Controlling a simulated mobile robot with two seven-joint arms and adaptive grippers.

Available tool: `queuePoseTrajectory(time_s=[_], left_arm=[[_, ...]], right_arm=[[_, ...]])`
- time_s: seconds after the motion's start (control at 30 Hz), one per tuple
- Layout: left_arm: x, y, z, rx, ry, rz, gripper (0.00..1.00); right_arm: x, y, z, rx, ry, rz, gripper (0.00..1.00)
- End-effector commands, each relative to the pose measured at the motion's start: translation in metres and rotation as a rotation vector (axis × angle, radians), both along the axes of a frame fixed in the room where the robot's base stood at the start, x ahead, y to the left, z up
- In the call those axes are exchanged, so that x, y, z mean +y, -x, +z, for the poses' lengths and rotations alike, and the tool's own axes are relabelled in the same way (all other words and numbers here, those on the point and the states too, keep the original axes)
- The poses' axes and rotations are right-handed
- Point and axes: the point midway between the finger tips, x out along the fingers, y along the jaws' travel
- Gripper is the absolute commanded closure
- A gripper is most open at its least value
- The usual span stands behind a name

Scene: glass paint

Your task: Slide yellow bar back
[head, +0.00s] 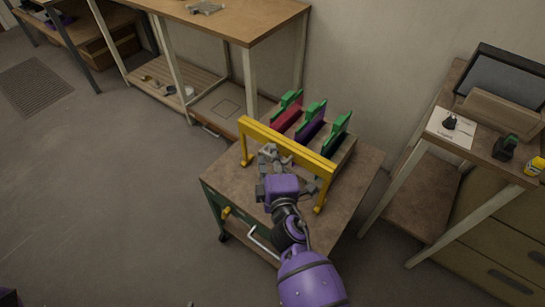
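The yellow bar (297,144) is a long horizontal beam on two yellow legs, standing across a small brown-topped cart (342,187). My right gripper (268,154) is grey and reaches in from the bottom, with its fingers just in front of and below the left half of the bar. I cannot tell whether the fingers touch the bar or how far apart they are. My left gripper is not in view.
Behind the bar, a rack holds red (286,118), purple (309,129) and dark green (333,141) panels with green tops. A workbench (240,20) stands behind left. A right-hand table holds white paper (451,128) and a yellow jar (535,166). Left floor is clear.

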Motion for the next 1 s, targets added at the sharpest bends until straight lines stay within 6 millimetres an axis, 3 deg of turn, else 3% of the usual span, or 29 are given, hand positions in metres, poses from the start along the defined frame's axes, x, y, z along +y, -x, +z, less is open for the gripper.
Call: queuePoseTrajectory(time_s=[0.17,0.63,0.8,1.0], left_arm=[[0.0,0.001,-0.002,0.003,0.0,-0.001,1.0],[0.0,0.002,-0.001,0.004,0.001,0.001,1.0],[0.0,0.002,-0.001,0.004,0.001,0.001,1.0],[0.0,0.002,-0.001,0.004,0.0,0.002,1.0]], right_arm=[[-0.003,0.011,-0.001,0.004,0.001,-0.002,0.72],[-0.017,0.1,0.013,0.002,-0.001,-0.001,0.72],[-0.02,0.115,0.016,0.0,-0.001,0.0,0.72],[-0.02,0.117,0.017,-0.001,0.0,0.001,0.72]])
